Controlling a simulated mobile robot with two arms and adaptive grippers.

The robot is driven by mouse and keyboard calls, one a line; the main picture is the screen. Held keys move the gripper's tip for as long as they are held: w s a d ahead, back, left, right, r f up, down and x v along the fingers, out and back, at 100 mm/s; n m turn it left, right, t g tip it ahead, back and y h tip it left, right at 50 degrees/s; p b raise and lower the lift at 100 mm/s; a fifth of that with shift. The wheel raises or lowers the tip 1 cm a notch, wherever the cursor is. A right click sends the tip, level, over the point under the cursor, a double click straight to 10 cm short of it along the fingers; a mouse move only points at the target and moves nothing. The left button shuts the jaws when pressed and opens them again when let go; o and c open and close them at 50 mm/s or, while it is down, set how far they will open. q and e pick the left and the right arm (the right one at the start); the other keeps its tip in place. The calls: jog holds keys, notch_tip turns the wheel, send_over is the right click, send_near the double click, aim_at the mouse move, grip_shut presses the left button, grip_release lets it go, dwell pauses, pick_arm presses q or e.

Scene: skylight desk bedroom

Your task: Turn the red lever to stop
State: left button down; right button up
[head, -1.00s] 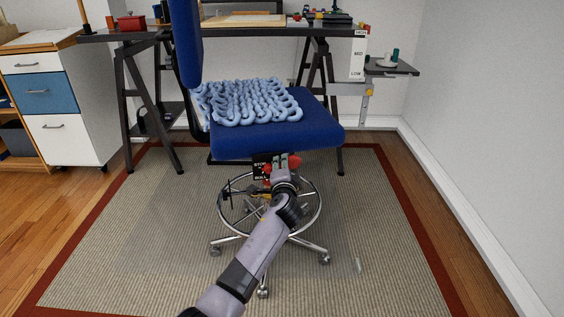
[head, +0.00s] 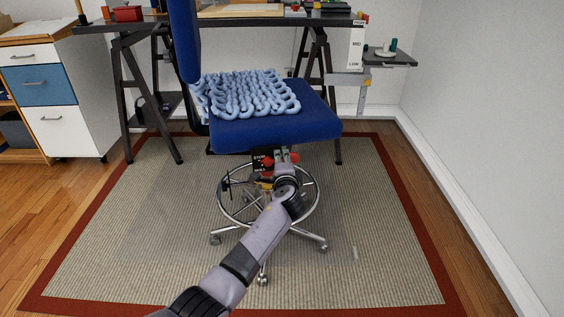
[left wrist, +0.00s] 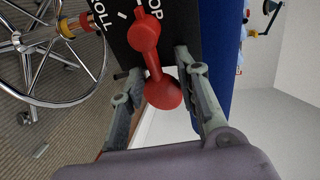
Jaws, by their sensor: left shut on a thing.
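The red lever (left wrist: 153,62) has a round hub and a ball knob, and is mounted on a black plate (left wrist: 122,42) under the blue chair seat (head: 275,128). The plate's lettering, partly cut off or covered, ends in "OP" on one side and "OLL" on the other. My left gripper (left wrist: 159,66) is shut on the lever, with one finger on each side of its bar and knob. In the head view my left gripper (head: 285,154) is below the seat's front edge, partly hiding the lever. My right gripper is not in view.
The chair has a chrome foot ring (head: 230,213) and a castered base on a beige rug (head: 120,245) with a red border. A light blue knitted pad (head: 255,93) lies on the seat. A black desk (head: 240,21) stands behind.

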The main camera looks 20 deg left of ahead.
pick_arm(q)
jog(key=shift+s+f, duration=0.1)
jog(key=shift+f, duration=0.3)
jog(key=c, duration=1.5)
grip_release()
jog(key=o, duration=0.4)
jog(key=shift+r, duration=0.15)
jog(key=shift+o, duration=0.2)
jog(key=v, duration=1.2)
